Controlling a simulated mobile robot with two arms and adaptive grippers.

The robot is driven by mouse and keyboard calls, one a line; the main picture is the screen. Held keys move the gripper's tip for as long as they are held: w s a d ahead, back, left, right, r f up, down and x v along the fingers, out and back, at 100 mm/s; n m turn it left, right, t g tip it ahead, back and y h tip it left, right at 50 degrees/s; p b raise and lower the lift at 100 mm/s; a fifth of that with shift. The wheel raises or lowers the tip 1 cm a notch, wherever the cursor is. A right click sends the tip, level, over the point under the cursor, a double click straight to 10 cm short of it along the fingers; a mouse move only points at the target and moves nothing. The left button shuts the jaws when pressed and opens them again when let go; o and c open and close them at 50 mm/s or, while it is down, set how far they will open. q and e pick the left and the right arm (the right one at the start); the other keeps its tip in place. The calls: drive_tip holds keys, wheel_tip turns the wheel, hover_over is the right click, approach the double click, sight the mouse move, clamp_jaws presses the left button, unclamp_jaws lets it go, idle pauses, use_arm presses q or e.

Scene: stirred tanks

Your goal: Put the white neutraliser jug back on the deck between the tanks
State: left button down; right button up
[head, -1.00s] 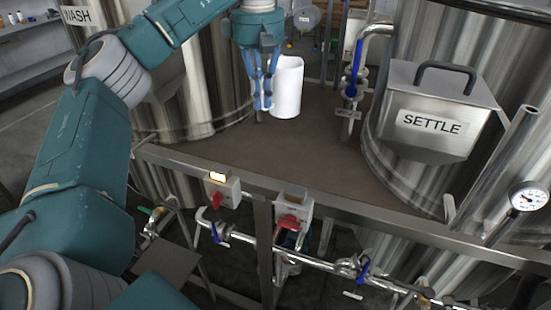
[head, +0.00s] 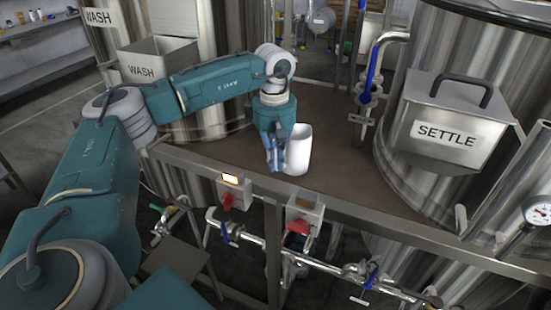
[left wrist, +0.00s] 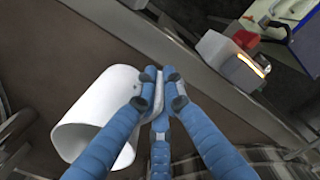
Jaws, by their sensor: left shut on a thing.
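The white neutraliser jug (head: 298,150) is over the brown deck (head: 330,130) between the tanks, close to the front rail. It looks roughly upright in the head view. I cannot tell whether its base touches the deck. My left gripper (head: 276,163) is beside the jug, on its left in the head view. In the left wrist view the blue fingers (left wrist: 160,88) are shut on the side of the jug (left wrist: 98,108), apparently at its handle, which they mostly hide. My right gripper is not in view.
The SETTLE tank (head: 400,140) stands right of the deck, with a pipe and blue-handled valve (head: 372,75) beside it. The WASH tank (head: 215,40) is at the left. A metal rail (head: 350,205) with switch boxes (head: 305,208) runs along the front. The deck's middle is clear.

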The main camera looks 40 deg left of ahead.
use_arm(q)
drive_tip(key=shift+f, duration=0.2)
drive_tip(key=c, duration=1.9)
unclamp_jaws()
drive_tip(key=shift+o, duration=0.2)
drive_tip(key=shift+r, duration=0.45)
wheel_tip(320, 180, up, 12)
drive_tip(key=shift+s+f+b, duration=0.1)
drive_tip(key=shift+f+b, duration=0.15)
drive_tip(key=shift+b, duration=0.9)
